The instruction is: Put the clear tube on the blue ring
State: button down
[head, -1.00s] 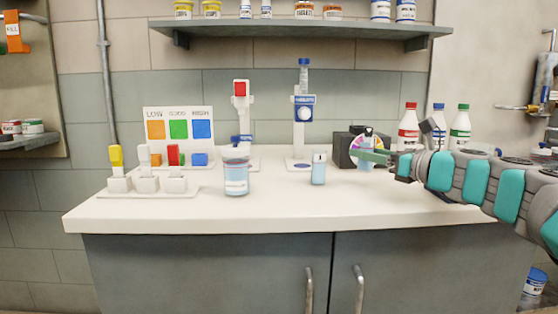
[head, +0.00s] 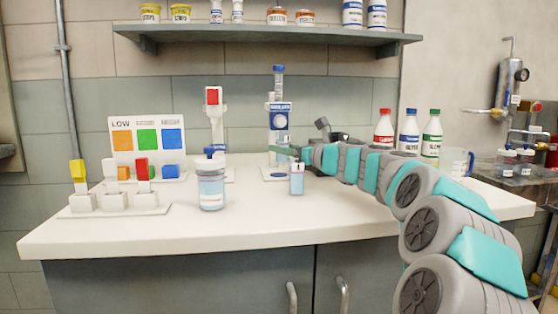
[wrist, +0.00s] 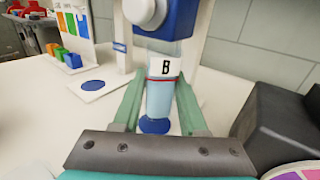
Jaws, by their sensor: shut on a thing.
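The clear tube (wrist: 160,92), pale blue with a red line and a white "B" label, stands upright between the fingers of my gripper (wrist: 159,80) in the wrist view. My gripper is shut on it. In the head view my gripper (head: 287,151) is in front of the dispenser with the blue head (head: 279,108), and the tube (head: 282,136) shows dimly there. The blue ring (wrist: 155,126) on the dispenser's base shows below the tube, and also in the head view (head: 277,175). The tube is held above the base, under the blue head.
A small capped bottle (head: 297,179) stands just in front of the base. A second dispenser (head: 214,115) has another blue disc (wrist: 93,86). A dark box (wrist: 285,115) is close to the right finger.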

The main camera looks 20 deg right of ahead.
aim_at(287, 161)
jog(key=shift+w+a+r, duration=0.1)
jog(key=shift+w+a, duration=0.1)
jog(key=shift+w, duration=0.35)
jog(key=shift+w+a+f+b, duration=0.1)
jog(key=shift+f+b, duration=0.1)
jog(key=shift+f, duration=0.7)
jog(key=shift+w+f+b, duration=0.1)
jog(key=shift+f+b, duration=0.05)
jog(key=shift+f, duration=0.75)
jog(key=shift+f, duration=0.1)
jog(key=c, duration=0.7)
grip_release()
jog(key=shift+c, duration=0.2)
jog(key=p+v, duration=0.2)
jog(key=v, duration=1)
jog(key=shift+p, duration=0.4)
